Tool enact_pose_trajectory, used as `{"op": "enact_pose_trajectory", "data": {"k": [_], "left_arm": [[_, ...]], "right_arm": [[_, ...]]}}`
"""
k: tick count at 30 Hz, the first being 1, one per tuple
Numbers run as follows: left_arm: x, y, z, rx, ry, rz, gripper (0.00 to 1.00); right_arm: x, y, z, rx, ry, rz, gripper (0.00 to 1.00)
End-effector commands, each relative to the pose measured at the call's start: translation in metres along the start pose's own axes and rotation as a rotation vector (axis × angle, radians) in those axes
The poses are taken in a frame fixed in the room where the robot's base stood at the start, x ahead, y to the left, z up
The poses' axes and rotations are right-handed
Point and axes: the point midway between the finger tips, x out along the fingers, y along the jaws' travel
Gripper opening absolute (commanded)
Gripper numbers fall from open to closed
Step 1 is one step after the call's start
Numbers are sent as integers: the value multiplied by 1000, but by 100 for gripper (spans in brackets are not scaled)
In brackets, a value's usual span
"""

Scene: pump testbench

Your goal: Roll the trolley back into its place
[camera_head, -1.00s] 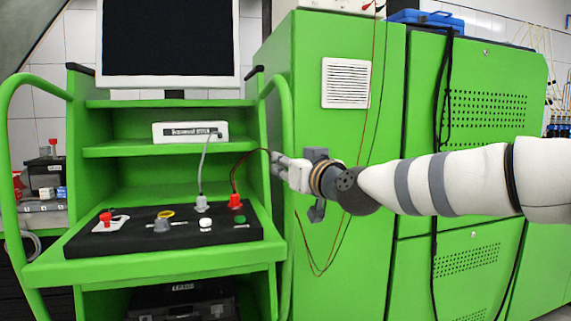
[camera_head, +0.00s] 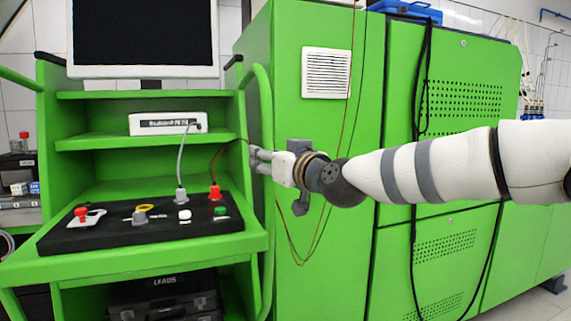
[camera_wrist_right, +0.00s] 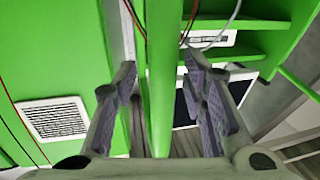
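The green trolley (camera_head: 70,262) stands at the left of the head view, with a monitor (camera_head: 145,35) on top, shelves, and a black panel with plugs. Its tubular right handle (camera_head: 266,100) curves down beside the green cabinet (camera_head: 300,225). My right gripper (camera_head: 256,158) is at that handle. In the right wrist view, the fingers of my right gripper (camera_wrist_right: 163,85) stand on both sides of the green handle bar (camera_wrist_right: 161,125). Gaps show between the bar and each finger, so the gripper looks open around it. My left gripper is not in view.
The cabinet, with a white vent (camera_head: 326,73), is close beside the trolley. Thin cables hang between them. A black cable (camera_head: 413,230) hangs down the cabinet front.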

Motion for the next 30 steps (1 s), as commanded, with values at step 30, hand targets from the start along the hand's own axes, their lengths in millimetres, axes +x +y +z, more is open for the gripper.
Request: {"op": "enact_pose_trajectory", "data": {"k": [30], "left_arm": [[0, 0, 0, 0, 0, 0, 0]], "right_arm": [[-109, 1, 2, 1, -4, 2, 39]]}}
